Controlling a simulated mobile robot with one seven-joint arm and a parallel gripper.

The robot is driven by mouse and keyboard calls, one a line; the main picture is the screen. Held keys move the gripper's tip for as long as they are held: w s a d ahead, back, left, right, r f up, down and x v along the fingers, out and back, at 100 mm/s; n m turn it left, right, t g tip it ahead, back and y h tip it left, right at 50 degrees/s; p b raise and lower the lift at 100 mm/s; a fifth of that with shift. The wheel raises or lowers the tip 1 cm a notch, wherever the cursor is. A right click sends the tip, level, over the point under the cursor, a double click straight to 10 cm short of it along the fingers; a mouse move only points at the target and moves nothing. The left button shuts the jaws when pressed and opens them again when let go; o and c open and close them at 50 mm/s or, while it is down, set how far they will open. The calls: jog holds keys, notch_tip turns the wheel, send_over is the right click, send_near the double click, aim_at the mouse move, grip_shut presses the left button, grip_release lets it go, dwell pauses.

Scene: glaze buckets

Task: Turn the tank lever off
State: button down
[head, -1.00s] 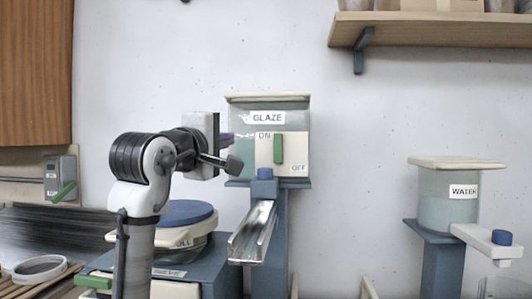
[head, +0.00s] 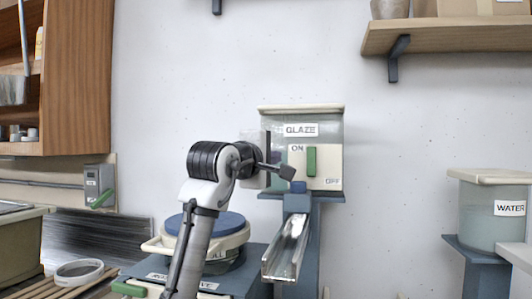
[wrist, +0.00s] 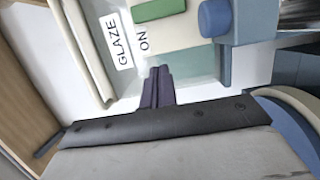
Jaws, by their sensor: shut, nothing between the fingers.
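The glaze tank (head: 301,122) is a clear box with a cream lid, labelled GLAZE, against the wall. Its cream front plate (head: 330,168) reads ON at upper left and OFF at lower right. The green lever (head: 311,160) on it stands upright, beside ON. In the wrist view, part of the lever (wrist: 158,10) shows at the top edge. My gripper (wrist: 158,72) is shut and empty, its dark fingertips just left of the plate in the head view and apart from the lever. My arm partly covers the tank's left side.
A metal chute (head: 287,248) and blue knob (head: 298,187) sit below the tank. A blue-lidded bucket (head: 205,223) stands behind my arm. A water tank (head: 490,222) is at right, a shelf (head: 450,35) above. The wall between tanks is clear.

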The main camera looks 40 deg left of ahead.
aim_at(303, 156)
jog(key=p+x, duration=0.1)
jog(key=x, duration=0.2)
jog(key=shift+w+a+r, duration=0.15)
jog(key=shift+w, duration=0.15)
jog(key=shift+w+d, duration=0.3)
jog(key=shift+d, duration=0.3)
jog(key=shift+w+d, duration=0.25)
jog(key=shift+d, duration=0.4)
jog(key=shift+w+d, duration=0.35)
jog(key=shift+d, duration=0.2)
